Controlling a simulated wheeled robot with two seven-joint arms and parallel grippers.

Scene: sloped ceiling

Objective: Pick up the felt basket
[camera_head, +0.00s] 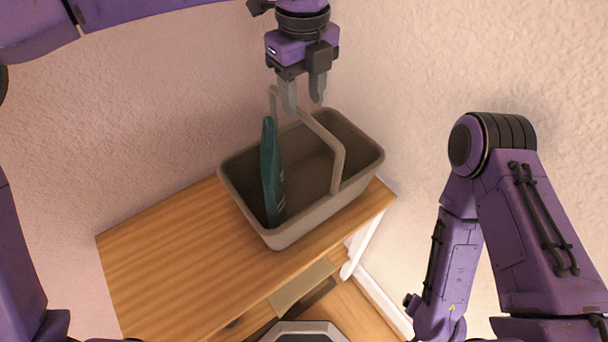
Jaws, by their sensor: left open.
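The felt basket (290,238) is grey-beige and stands upright on the right end of a wooden table. Its handle (331,146) arches up over the opening. A teal bottle-like object (272,178) stands inside it, leaning on the left part. My left gripper (304,108) is above the back of the basket, pointing down, with its fingers apart and empty. The fingertips are close to the top of the handle; I cannot tell whether they touch it. My right arm shows at the right, but its gripper is out of view.
The wooden table (165,260) is bare to the left of the basket. Textured walls (150,140) stand close behind and to the right. White trim (385,300) runs along the wall's foot at the lower right.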

